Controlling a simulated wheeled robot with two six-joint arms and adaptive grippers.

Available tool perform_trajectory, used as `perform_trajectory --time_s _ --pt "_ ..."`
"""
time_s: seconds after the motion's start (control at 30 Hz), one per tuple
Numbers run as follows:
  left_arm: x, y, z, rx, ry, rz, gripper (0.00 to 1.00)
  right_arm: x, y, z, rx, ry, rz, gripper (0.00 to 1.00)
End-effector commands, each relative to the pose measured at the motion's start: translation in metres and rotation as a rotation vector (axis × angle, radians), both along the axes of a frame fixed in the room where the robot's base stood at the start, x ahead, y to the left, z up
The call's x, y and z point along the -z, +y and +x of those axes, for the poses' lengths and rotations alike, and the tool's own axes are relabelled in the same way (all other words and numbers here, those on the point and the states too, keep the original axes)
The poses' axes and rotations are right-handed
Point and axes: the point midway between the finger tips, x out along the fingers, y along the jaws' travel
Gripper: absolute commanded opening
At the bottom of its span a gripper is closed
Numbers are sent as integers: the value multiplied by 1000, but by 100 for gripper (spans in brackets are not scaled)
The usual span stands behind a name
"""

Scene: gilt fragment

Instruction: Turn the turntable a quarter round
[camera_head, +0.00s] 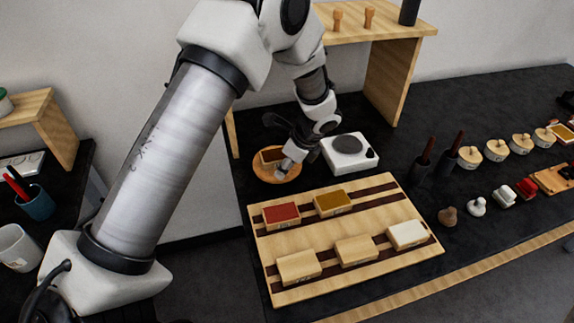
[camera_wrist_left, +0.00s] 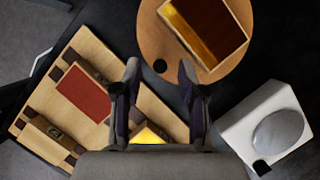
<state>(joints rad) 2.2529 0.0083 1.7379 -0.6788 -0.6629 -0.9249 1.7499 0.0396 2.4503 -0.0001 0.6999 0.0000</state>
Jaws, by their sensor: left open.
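The turntable (camera_head: 264,173) is a round wooden disc on the black bench, left of the white device. A small wooden box with a brown inside (camera_head: 271,155) rests on it. In the left wrist view the disc (camera_wrist_left: 152,35) is at the top, with the box (camera_wrist_left: 212,28) turned at an angle on it. A dark round knob or spot (camera_wrist_left: 160,66) shows near the disc's edge. My left gripper (camera_head: 287,164) is over the disc's right edge. In the wrist view its open fingertips (camera_wrist_left: 160,68) lie either side of the dark spot; I cannot tell whether they touch it.
A white device with a round grey plate (camera_head: 348,147) stands close right of the turntable. A wooden board (camera_head: 345,220) with several small boxes lies in front. A wooden shelf (camera_head: 390,75) stands behind. Dark holders (camera_head: 420,168) and small stamps are further right.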

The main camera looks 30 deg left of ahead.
Motion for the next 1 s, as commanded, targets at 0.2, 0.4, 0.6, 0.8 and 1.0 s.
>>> perform_trajectory --time_s 0.2,0.4,0.6,0.8,1.0 --pt "8 3 0 1 -2 0 41 -1 0 0 1 -1 0 100" --pt "8 3 0 0 -1 0 6 0 0 0 1 0 0 100" --pt "8 3 0 1 -1 0 0 0 0 0 0 -1 0 100" --pt "8 2 0 -8 0 -1 0 -1 0 0 0 -1 0 100" --pt "8 1 2 -43 1 -1 0 -5 0 0 0 -1 0 100"
